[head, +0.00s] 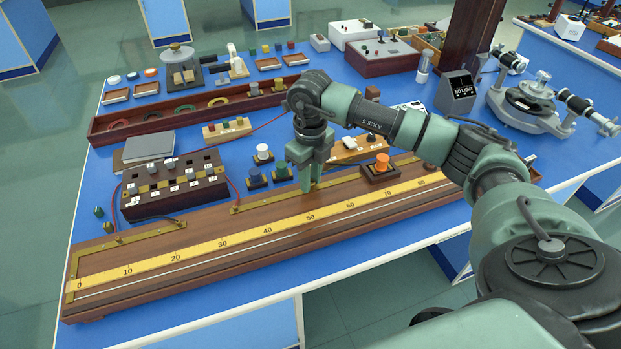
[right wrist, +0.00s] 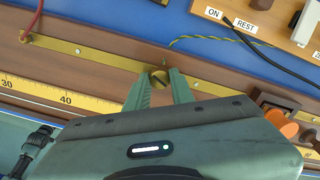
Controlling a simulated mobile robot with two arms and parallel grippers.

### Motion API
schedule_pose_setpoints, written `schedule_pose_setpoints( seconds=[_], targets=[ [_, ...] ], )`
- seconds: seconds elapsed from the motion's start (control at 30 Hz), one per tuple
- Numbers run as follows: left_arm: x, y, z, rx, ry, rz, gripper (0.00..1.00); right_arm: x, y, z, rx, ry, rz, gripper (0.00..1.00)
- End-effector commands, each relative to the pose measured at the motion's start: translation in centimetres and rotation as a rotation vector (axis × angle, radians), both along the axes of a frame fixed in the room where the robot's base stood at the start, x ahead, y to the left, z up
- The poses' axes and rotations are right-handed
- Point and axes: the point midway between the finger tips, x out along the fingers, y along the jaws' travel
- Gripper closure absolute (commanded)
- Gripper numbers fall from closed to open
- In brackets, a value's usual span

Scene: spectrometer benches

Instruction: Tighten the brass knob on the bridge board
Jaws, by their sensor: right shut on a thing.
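The bridge board (head: 250,258) is a long wooden board with a yellow numbered scale, lying along the front of the blue bench. Brass strips run along its back edge. My right gripper (head: 307,190) points down at the board's back strip, near the middle of the scale. In the right wrist view my right gripper (right wrist: 160,82) has its green fingers on either side of the round brass knob (right wrist: 158,77), shut on it. The knob sits at the brass strip. In the head view the fingers hide it. My left gripper is not in view.
An orange knob on a dark base (head: 382,161) stands close to the right of my gripper. White, blue and green knobs (head: 281,169) stand behind the board, left of it. A plug box (head: 175,208) with red wires is further left. A switch panel (right wrist: 270,22) lies behind.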

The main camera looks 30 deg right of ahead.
Motion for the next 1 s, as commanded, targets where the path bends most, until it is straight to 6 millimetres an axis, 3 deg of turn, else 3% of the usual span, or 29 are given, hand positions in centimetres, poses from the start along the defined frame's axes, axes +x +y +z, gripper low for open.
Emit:
schedule_pose_setpoints(
  seconds=[1.0],
  targets=[
    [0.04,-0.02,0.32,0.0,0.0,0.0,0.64,0.21,-0.03,0.33,0.001,-0.006,-0.934,1.0]
  ],
)
